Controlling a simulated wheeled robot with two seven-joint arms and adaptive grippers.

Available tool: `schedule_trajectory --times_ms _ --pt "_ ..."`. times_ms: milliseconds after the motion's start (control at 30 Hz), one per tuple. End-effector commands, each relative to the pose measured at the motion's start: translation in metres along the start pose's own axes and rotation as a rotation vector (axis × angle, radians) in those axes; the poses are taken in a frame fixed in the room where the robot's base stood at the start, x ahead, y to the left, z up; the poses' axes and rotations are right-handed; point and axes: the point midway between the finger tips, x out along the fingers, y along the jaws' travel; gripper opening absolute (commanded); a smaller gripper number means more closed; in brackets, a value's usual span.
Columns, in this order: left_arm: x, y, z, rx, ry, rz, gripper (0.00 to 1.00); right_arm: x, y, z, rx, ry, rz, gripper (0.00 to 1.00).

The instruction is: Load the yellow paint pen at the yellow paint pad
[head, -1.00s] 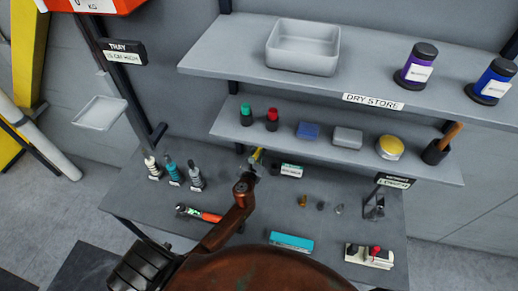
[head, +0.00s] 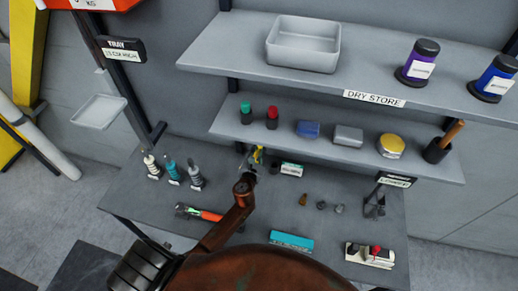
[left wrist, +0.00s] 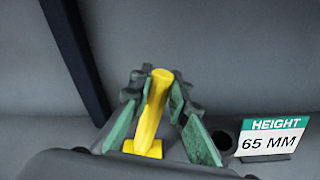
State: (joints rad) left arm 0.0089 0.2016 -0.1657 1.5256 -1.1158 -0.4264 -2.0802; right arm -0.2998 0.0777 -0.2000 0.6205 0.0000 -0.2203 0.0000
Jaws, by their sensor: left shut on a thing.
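The yellow paint pen (left wrist: 154,105) stands nearly upright, leaning slightly, between the green-padded fingers of my left gripper (left wrist: 155,95) in the left wrist view. The gripper is shut on it. A short yellow piece (left wrist: 142,148) lies crosswise at its lower end. In the head view my left gripper (head: 249,160) and the yellow pen (head: 258,154) are small, above the back of the bench below the lower shelf. A round tin with a yellow top (head: 391,144) sits on the lower shelf; I cannot tell whether it is the yellow paint pad. My right gripper is out of view.
A HEIGHT 65 MM sign (left wrist: 272,137) stands right of the gripper, with a dark round item (left wrist: 222,142) beside it. The lower shelf (head: 320,152) overhangs the bench back. Several bottles (head: 173,172) stand at left; a teal box (head: 291,241) lies in front.

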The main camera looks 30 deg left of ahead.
Motion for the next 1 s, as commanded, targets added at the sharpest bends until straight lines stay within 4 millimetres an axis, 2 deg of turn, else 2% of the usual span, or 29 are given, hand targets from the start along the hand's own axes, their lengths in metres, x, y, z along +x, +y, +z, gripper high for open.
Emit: schedule_trajectory --times_ms 1000 --pt "0.0007 -0.0014 -0.0061 -0.001 0.003 0.0 0.0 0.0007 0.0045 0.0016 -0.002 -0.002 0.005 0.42"
